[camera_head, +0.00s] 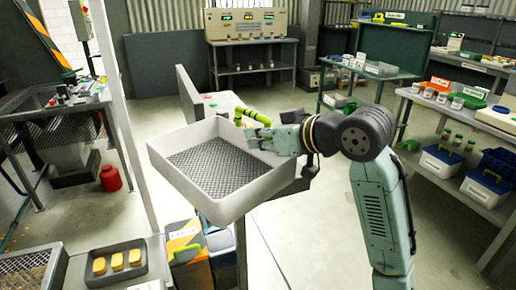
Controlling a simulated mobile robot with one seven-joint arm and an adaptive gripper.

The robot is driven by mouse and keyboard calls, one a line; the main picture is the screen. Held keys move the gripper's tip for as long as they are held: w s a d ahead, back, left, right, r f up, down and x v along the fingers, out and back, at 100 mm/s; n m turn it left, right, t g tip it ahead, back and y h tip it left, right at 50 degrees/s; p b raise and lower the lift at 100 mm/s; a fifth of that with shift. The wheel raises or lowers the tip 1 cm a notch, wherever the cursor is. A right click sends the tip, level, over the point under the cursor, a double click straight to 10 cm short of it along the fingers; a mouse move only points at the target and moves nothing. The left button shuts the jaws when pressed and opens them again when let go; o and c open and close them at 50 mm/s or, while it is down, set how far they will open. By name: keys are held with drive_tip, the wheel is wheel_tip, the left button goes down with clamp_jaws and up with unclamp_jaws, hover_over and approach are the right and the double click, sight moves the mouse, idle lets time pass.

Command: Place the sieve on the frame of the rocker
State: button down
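The sieve is a light grey, square, open box with a dark mesh floor (210,168). It sits tilted in the middle of the head view, and its near wall (205,203) faces me. My gripper (258,139) comes in from the right and its fingers are at the sieve's right rim, seemingly shut on it; the finger contact is small and partly hidden. A light upright panel with a flat top (192,95) stands just behind the sieve and may be part of the rocker. The sieve hides most of what is under it, so I cannot tell its support.
Shelves (450,190) line the right; floor between is clear.

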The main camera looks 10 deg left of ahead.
sight(247, 151)
drive_tip(key=shift+f, duration=1.6)
drive_tip(key=shift+f, duration=0.15)
drive_tip(key=c, duration=1.8)
unclamp_jaws()
